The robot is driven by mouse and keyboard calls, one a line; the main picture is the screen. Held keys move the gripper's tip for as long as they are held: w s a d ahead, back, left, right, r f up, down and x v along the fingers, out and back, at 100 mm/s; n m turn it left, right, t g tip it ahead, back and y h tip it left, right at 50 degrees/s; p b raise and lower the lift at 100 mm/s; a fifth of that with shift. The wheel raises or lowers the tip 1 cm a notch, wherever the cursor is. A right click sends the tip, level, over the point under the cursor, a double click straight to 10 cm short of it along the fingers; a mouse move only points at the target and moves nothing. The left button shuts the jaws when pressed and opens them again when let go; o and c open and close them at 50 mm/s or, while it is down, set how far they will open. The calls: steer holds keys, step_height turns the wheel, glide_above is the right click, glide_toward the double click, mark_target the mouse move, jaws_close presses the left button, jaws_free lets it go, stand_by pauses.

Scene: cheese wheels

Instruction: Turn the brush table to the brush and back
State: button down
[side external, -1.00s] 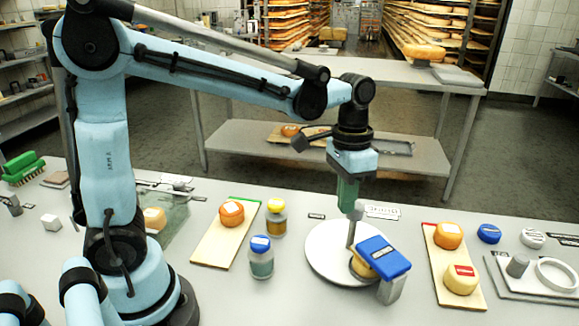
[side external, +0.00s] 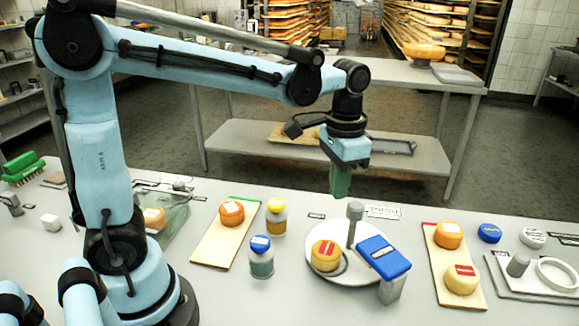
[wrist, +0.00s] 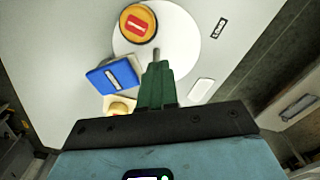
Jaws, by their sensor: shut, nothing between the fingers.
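The brush table, a white round disc (side external: 322,232), stands on the bench with an upright grey post (side external: 354,222) at its back part. An orange cheese wheel with a red label (side external: 325,256) sits on the disc's left part, clear of the brush. The blue-topped brush (side external: 383,257) is on a grey stand and overhangs the disc's right edge. My gripper (side external: 340,192) is shut and empty, above and slightly left of the post, apart from it. The wrist view shows the green fingers (wrist: 157,68) together near the post, the cheese (wrist: 138,22) and the brush (wrist: 115,75).
Left of the disc are a blue-capped jar (side external: 261,258), a yellow-capped jar (side external: 276,218) and a board (side external: 215,250) with an orange cheese. To the right, another board (side external: 438,275) holds two cheeses. A label plate (side external: 383,212) lies behind the disc.

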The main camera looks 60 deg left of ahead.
step_height(320, 180, up, 3)
steer(key=shift+s+d+r, duration=0.1)
steer(key=shift+d, duration=0.1)
